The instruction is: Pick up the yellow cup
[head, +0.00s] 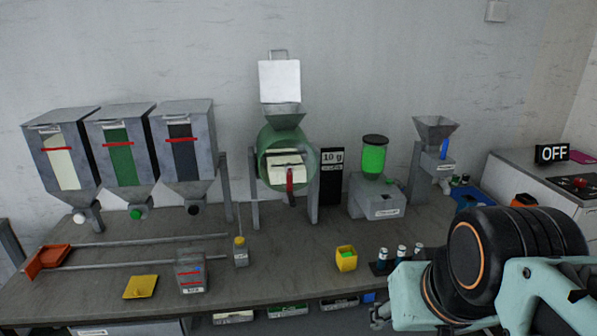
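The yellow cup (346,259) stands upright near the front edge of the bench, right of the middle. Something green shows inside its top. My arm reaches in from the lower right, and its pale teal and black links fill that corner. A small grey piece (379,314) beside the arm at the bench's front edge may be part of my gripper. The fingers cannot be made out, so I cannot tell whether they are open or shut. Nothing touches the yellow cup.
The bench (290,265) holds three hoppers (122,150), a green drum machine (285,160) and a green-filled dispenser (373,160). Several small silver-topped vials (401,252) stand just right of the cup. A yellow tray (141,287) and a grey box (191,272) lie left. Bench left of the cup is clear.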

